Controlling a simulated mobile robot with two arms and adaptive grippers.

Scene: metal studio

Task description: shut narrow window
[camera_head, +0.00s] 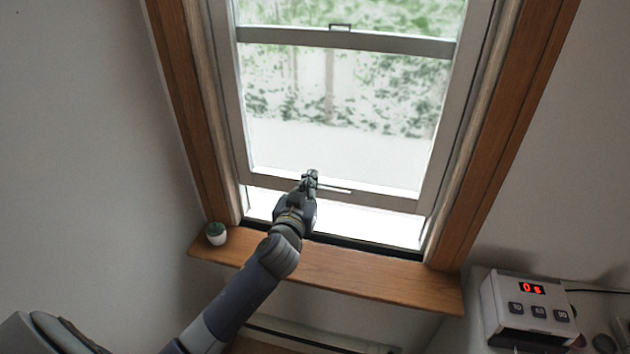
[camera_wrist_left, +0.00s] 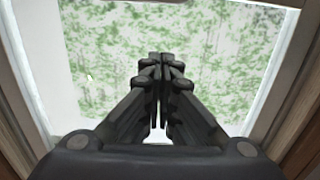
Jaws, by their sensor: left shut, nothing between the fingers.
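The narrow window has a grey-framed lower sash (camera_head: 395,201) inside a wooden frame. A bright gap (camera_head: 370,225) shows between the sash's bottom rail and the sill, so the window is partly open. A thin light handle bar (camera_head: 338,190) runs along the bottom rail. My left gripper (camera_head: 312,174) is shut and empty, in front of the bottom rail at the left end of the handle; whether it touches cannot be told. In the left wrist view its fingers (camera_wrist_left: 160,62) are together before the bright pane (camera_wrist_left: 220,60). My right gripper is not in view.
A wooden sill (camera_head: 350,272) juts out below the window. A white box with red digits (camera_head: 528,308) is at the lower right. Plain walls flank the window.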

